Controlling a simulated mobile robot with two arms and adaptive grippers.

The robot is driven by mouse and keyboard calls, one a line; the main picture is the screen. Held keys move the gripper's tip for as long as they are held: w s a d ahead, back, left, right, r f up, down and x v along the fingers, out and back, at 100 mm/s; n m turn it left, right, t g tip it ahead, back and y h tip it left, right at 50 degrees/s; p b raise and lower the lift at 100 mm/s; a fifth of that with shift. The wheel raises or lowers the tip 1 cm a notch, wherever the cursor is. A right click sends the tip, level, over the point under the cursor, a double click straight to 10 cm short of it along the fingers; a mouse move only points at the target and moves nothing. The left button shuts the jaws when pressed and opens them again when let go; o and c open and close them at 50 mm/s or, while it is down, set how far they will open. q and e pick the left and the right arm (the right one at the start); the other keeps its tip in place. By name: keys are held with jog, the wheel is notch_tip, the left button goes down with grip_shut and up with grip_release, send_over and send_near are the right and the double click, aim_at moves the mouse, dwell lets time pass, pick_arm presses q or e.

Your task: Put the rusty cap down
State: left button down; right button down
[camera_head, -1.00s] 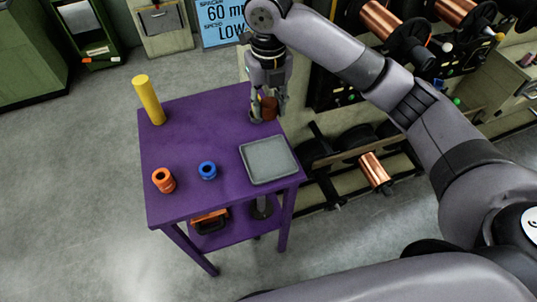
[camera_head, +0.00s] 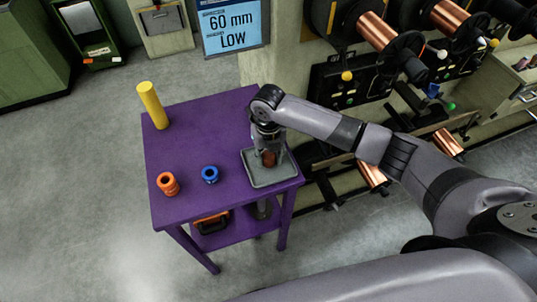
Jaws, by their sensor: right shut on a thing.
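The rusty cap (camera_head: 269,159) is a small brown-red piece between the fingers of my right gripper (camera_head: 268,161). The gripper is shut on it and points down over the grey tray (camera_head: 268,180), at the right side of the purple table. The gripper and arm hide part of the cap and the tray's back. I cannot tell whether the cap touches the tray floor. My left gripper is not in view.
On the purple table (camera_head: 200,142) stand a yellow cylinder (camera_head: 153,106), an orange spool-like piece (camera_head: 168,184) and a blue ring-like piece (camera_head: 210,174). An orange-and-black item (camera_head: 211,223) lies on the lower shelf. Racks with copper spools (camera_head: 378,29) stand behind at right.

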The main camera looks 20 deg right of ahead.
aim_at(268, 155)
jog(key=shift+f, duration=0.25)
jog(key=c, duration=1.1)
grip_release()
notch_tip(268, 155, up, 11)
jog(key=shift+f+b, duration=0.15)
jog(key=shift+b, duration=1)
jog(key=shift+r, duration=0.7)
